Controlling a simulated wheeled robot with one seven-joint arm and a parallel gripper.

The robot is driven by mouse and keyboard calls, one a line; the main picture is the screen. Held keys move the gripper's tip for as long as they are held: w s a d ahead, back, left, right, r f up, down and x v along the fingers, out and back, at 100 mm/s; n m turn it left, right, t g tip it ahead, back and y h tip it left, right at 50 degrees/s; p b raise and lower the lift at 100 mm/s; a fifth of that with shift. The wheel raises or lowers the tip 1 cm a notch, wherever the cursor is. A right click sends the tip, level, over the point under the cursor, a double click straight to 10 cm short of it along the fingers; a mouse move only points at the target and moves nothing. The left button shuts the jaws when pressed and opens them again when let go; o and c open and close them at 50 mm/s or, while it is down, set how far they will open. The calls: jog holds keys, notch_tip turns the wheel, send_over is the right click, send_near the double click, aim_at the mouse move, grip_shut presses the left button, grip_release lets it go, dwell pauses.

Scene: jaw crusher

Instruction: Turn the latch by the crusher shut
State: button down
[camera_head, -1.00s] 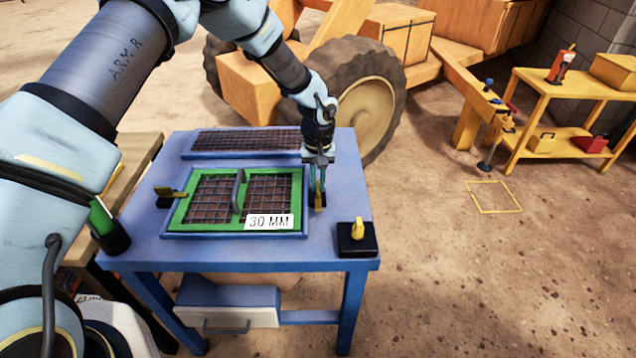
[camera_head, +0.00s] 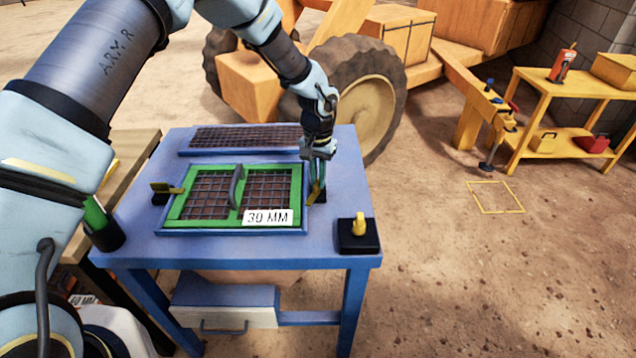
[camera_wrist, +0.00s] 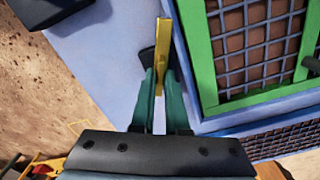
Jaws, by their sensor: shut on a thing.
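My gripper (camera_head: 317,186) is shut on a yellow latch (camera_wrist: 162,40) on a black base at the right side of the green-framed screen (camera_head: 172,212). In the wrist view the teal fingers (camera_wrist: 160,78) stand on either side of the latch bar. The bar runs roughly along the green frame's edge, beside it and not visibly across it. In the head view the fingers hide most of this latch. A second yellow latch (camera_head: 166,187) is at the screen's left edge, pointing toward the frame.
The blue table (camera_head: 240,252) carries the screen, a dark mesh panel (camera_head: 240,138) behind it and a black block with a yellow knob (camera_head: 358,230) at front right. A dark cup with a green item (camera_head: 104,230) stands at left. A large wheel (camera_head: 375,105) is behind.

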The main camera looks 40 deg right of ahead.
jog(key=m+b, duration=0.2)
jog(key=m, duration=0.4)
jog(key=shift+m, duration=0.3)
jog(key=m, duration=0.6)
jog(key=shift+m, duration=0.3)
jog(key=c, duration=0.9)
grip_release()
notch_tip(320, 180, up, 11)
jog(key=b, duration=0.3)
jog(key=shift+f, duration=0.1)
